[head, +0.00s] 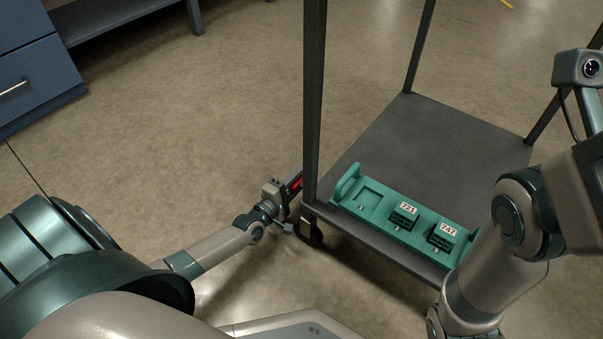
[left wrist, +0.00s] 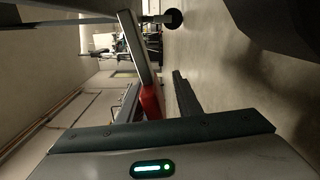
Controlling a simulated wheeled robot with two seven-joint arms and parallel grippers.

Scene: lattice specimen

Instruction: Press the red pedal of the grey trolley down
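The grey trolley (head: 420,135) stands right of centre in the head view, with thin dark posts and a low shelf. Its red pedal (head: 297,183) sticks out by the near left post, partly hidden by my left gripper. My left gripper (head: 287,187) is beside that post, right at the pedal. In the left wrist view the pedal's red part (left wrist: 151,101) shows between the two dark fingers (left wrist: 158,98), which stand apart with a gap on the lower finger's side. Contact cannot be told. My right arm shows at the right, but its gripper is out of view.
A green tray (head: 366,184) with two dark blocks labelled 721 and 747 lies on the trolley's near shelf edge. A caster (head: 310,233) is under the near left corner. A blue drawer cabinet (head: 35,65) stands top left.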

